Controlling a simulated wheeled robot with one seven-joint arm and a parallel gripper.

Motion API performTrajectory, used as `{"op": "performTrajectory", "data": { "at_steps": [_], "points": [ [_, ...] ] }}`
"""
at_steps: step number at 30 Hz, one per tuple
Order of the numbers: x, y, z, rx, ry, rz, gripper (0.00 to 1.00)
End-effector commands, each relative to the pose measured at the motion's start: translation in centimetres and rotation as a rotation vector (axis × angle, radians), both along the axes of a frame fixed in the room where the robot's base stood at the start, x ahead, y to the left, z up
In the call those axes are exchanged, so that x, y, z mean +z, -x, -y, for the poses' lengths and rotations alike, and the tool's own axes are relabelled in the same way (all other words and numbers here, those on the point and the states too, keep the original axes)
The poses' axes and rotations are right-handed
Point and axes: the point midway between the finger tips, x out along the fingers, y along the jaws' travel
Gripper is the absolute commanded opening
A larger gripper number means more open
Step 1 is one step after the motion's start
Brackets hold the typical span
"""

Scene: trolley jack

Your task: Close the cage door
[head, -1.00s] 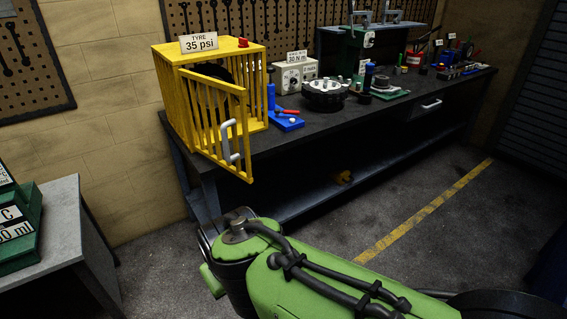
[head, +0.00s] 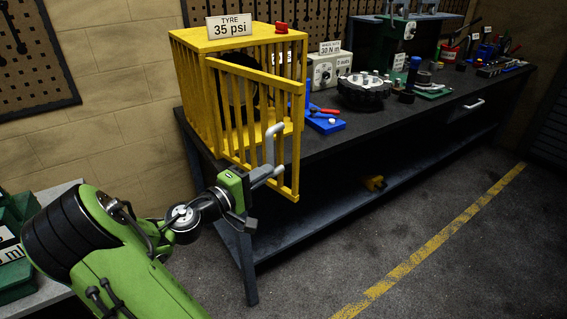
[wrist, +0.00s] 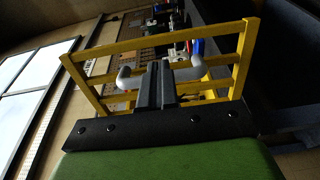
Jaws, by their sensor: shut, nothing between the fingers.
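The yellow barred cage (head: 197,95) stands on the near left end of the bench. Its yellow barred door (head: 296,130) is swung open and sticks out past the bench's front edge. A grey handle (head: 270,146) is on the door's outer face near its free edge. My gripper (head: 262,176) is at the handle, in front of the door. In the wrist view its dark fingers (wrist: 155,86) are together and cover the middle of the handle, whose two ends show on either side. Whether they touch the handle or door I cannot tell.
The dark bench (head: 350,137) runs away to the right. Behind the door are a blue tool (head: 324,125), a black toothed wheel (head: 362,95) and a white box (head: 322,71). Open floor with a yellow line (head: 440,245) lies to the right.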

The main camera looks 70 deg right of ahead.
Motion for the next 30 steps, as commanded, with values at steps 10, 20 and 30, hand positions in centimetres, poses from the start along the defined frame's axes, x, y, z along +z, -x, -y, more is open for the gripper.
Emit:
{"op": "performTrajectory", "data": {
  "at_steps": [10,20,30],
  "points": [
    [0.0,3.1,5.8,-0.001,0.000,0.001,0.00],
    [0.0,3.3,6.5,0.002,-0.001,0.000,0.00],
    [0.1,3.2,7.6,0.037,-0.001,0.000,0.00]
  ]
}}
